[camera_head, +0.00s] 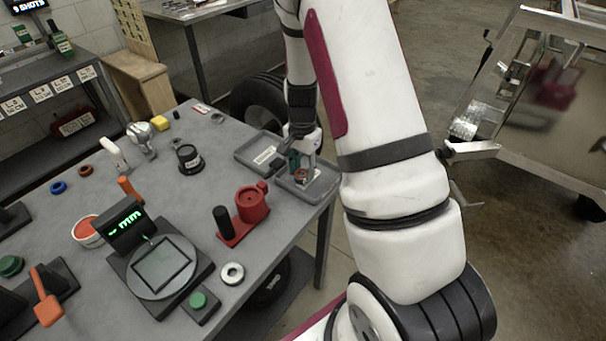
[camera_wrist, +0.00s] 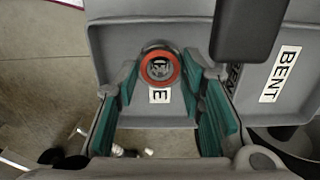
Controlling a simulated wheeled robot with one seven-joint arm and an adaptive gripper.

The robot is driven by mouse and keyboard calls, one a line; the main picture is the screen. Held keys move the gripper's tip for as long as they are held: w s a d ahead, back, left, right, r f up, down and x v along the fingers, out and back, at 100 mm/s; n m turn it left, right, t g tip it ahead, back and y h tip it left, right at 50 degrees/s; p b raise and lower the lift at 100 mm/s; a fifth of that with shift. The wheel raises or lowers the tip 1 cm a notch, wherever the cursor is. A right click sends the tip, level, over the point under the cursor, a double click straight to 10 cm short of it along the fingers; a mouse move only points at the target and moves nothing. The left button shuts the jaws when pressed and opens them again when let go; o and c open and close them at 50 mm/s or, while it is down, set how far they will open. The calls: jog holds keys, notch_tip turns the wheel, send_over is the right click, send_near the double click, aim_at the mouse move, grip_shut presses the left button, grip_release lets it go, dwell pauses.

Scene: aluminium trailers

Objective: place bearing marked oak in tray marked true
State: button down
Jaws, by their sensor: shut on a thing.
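My gripper (camera_head: 303,164) is over the grey tray (camera_head: 322,192) at the table's far right corner, its fingers shut around a ring-shaped bearing (camera_head: 300,177). In the wrist view the bearing (camera_wrist: 160,68) has an orange-red ring and a dark centre, between the tips of my gripper (camera_wrist: 162,72). No oak mark is readable on it. A white label ending in E (camera_wrist: 160,96) shows on the tray (camera_wrist: 105,55), partly hidden by the bearing. I cannot tell whether the bearing touches the tray floor.
A second grey tray (camera_head: 243,154), marked BENT (camera_wrist: 281,73), adjoins on one side.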

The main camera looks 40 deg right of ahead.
jog(key=shift+f, duration=1.3)
jog(key=shift+f, duration=0.1)
jog(key=shift+f, duration=0.1)
jog(key=c, duration=1.1)
grip_release()
jog(key=shift+o, duration=0.2)
